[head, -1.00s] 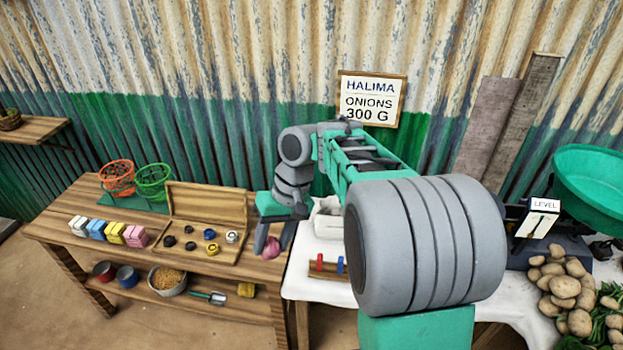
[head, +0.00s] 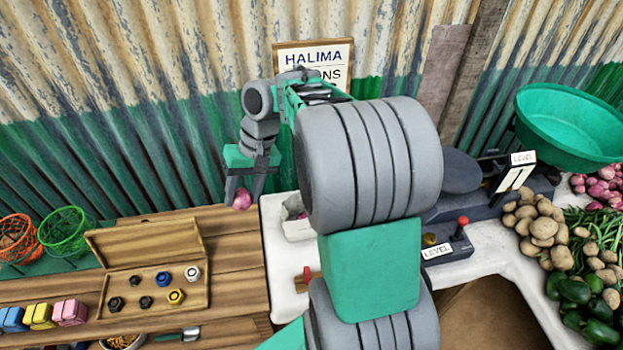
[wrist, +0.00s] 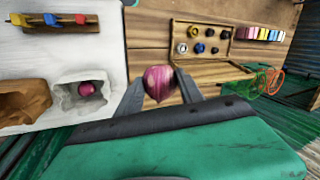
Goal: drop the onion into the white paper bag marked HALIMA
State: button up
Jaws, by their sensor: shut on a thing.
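My gripper (head: 243,192) is shut on a pink-purple onion (head: 241,200) and holds it in the air above the right end of the wooden table. In the wrist view the onion (wrist: 158,84) sits between the two fingertips. A white paper bag (head: 298,230) stands on the white-covered table, to the right of and below the gripper, partly hidden by my arm. In the wrist view the open white bag (wrist: 68,100) has another pink onion (wrist: 87,89) inside. No name is readable on the bag; a wall sign (head: 313,58) reads HALIMA, its lower lines partly covered.
A brown bag (wrist: 28,105) stands beside the white one. A rack of colored pieces (wrist: 55,20) lies close by. The wooden table holds an open box of weights (head: 150,285), colored blocks (head: 40,315) and baskets (head: 65,235). A scale (head: 465,185) and potatoes (head: 540,225) are right.

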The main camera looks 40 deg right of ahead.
jog(key=d+f+m+t+h, duration=0.1)
jog(key=d+f+m, duration=0.4)
jog(key=d, duration=0.4)
jog(key=d+f+m+t+h, duration=0.15)
jog(key=d+f+m, duration=0.35)
jog(key=d, duration=0.5)
jog(key=f+b, duration=0.4)
jog(key=s+f+b, duration=0.1)
jog(key=f, duration=0.1)
jog(key=shift+a+b, duration=0.15)
jog(key=shift+b, duration=0.25)
jog(key=o, duration=1.5)
jog(key=v, duration=0.8)
jog(key=shift+f, duration=0.1)
